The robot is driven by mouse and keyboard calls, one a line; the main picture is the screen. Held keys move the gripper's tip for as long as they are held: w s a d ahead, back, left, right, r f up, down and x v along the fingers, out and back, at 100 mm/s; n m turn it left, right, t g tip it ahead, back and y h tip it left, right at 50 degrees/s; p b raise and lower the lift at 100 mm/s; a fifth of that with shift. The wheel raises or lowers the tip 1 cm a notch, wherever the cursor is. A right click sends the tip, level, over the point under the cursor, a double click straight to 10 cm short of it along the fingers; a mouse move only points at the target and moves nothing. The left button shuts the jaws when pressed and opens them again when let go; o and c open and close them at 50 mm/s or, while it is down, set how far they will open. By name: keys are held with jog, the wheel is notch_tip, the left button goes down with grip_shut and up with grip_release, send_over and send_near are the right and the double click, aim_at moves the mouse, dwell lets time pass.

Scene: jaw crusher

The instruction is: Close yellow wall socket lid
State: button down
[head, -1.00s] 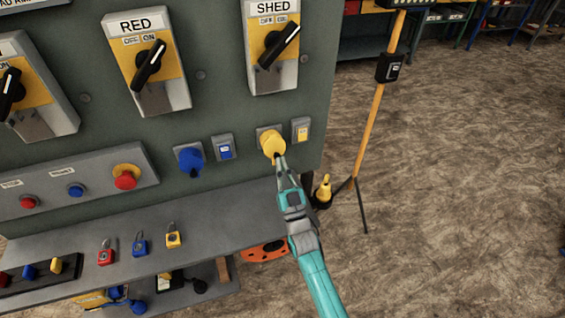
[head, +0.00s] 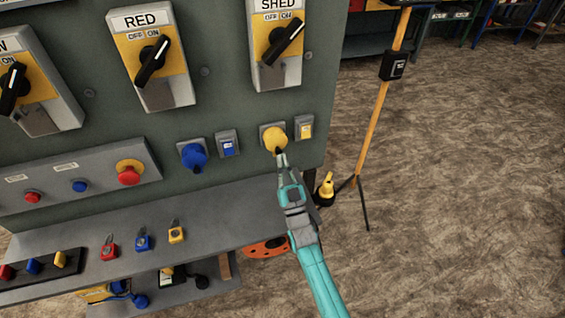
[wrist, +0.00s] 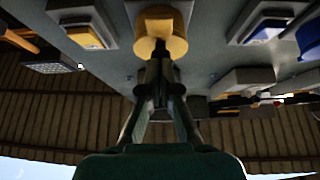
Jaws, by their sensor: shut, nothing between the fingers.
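The yellow wall socket (head: 274,137) sits on a grey plate low on the right side of the panel. Its round yellow lid shows facing outward, and it also shows at the top of the wrist view (wrist: 161,30). My gripper (head: 279,153) is shut and empty, with its tips at the lid's lower edge. In the wrist view the fingers (wrist: 158,75) point up at the lid and hide part of its lower middle. Whether the tips touch the lid I cannot tell.
A blue socket (head: 194,156) and a blue switch (head: 228,145) are left of the yellow socket; a yellow switch (head: 305,128) is just right. Below is a grey shelf (head: 210,225) with padlocks. A yellow post (head: 379,110) stands to the right.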

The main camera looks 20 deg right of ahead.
jog(key=shift+s+f, duration=0.2)
jog(key=s, duration=1.2)
jog(key=shift+s+f, duration=0.15)
jog(key=shift+s, duration=0.15)
jog(key=s+f+g, duration=0.2)
jog(key=s+f, duration=0.1)
jog(key=s, duration=0.8)
jog(key=s+f+g, duration=0.3)
jog(key=s, duration=0.8)
jog(key=s+r+g, duration=0.2)
jog(key=s, duration=0.6)
jog(key=s+r+g, duration=0.2)
jog(key=s+r, duration=0.1)
jog(key=s, duration=0.6)
jog(key=shift+d+r+g, duration=0.25)
jog(key=shift+d+g, duration=0.15)
